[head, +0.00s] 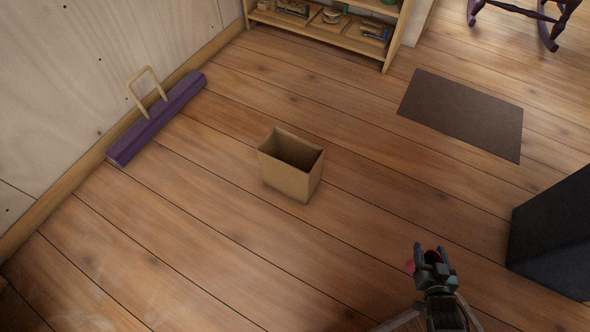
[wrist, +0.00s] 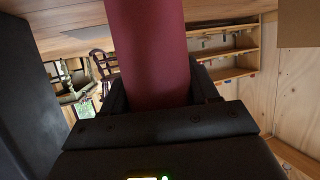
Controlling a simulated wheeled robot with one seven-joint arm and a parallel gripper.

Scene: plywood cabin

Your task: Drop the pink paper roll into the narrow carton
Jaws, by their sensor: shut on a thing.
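The narrow carton (head: 290,179) is a plain brown open-topped box standing upright on the floor, near the middle of the head view. Its inside is in shadow, and its bottom cannot be seen. My gripper (head: 434,268) is at the lower right of the head view, apart from the carton. It is shut on the pink paper roll (head: 410,267), which is mostly hidden behind the jaws there. In the wrist view the roll (wrist: 153,50) shows as a wide dark pink cylinder between the fingers.
A purple bar-shaped object with a tan loop handle (head: 160,115) lies along the left wall. A low wooden shelf (head: 335,27) stands at the back. A dark mat (head: 463,112), a black block (head: 555,235) and a rocking chair (head: 520,12) are at right. Floor around the carton is clear.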

